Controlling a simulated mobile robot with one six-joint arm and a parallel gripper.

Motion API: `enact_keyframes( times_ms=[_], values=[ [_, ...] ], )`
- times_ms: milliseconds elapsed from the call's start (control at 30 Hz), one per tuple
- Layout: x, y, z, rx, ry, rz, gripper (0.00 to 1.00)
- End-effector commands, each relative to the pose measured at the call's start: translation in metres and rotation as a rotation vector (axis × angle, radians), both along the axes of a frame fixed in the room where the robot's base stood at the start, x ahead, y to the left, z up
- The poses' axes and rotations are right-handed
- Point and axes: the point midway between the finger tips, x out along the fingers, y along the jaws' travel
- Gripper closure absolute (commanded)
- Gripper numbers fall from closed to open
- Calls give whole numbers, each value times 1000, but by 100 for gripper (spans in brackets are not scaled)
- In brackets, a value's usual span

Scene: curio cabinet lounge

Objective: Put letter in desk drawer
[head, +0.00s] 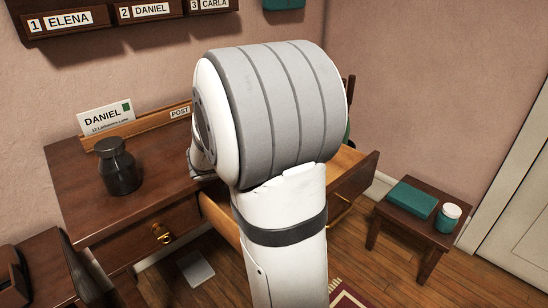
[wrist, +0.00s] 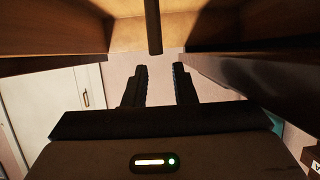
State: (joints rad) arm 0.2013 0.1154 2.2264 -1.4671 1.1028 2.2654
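The letter (head: 104,118), a white envelope marked DANIEL with a green stamp, stands upright in the wooden POST rack (head: 140,127) at the back left of the desk (head: 75,185). A desk drawer (head: 357,188) with a brass handle is pulled open on the right; my arm hides much of it. My gripper is hidden behind my arm in the head view. In the wrist view my gripper (wrist: 160,70) has its two fingers apart, with no letter between them. A dark bar hangs just beyond the fingertips, between brown wooden surfaces; I cannot tell what it belongs to.
A dark jar (head: 118,167) stands on the desk before the rack. A closed drawer with a knob (head: 162,233) is at front left. Labelled wall slots (head: 125,24) hang above.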

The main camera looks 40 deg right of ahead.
Motion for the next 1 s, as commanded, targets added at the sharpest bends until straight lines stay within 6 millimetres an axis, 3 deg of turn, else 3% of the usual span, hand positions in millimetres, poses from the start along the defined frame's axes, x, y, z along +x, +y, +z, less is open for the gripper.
enact_keyframes(
  times_ms=[300, 600, 1000],
  values=[
    [-3, 0, -6, 8, 16, 0, 72],
    [-2, 0, 13, 7, 16, -1, 72],
    [-7, 85, 46, 2, 6, 4, 72]
  ],
)
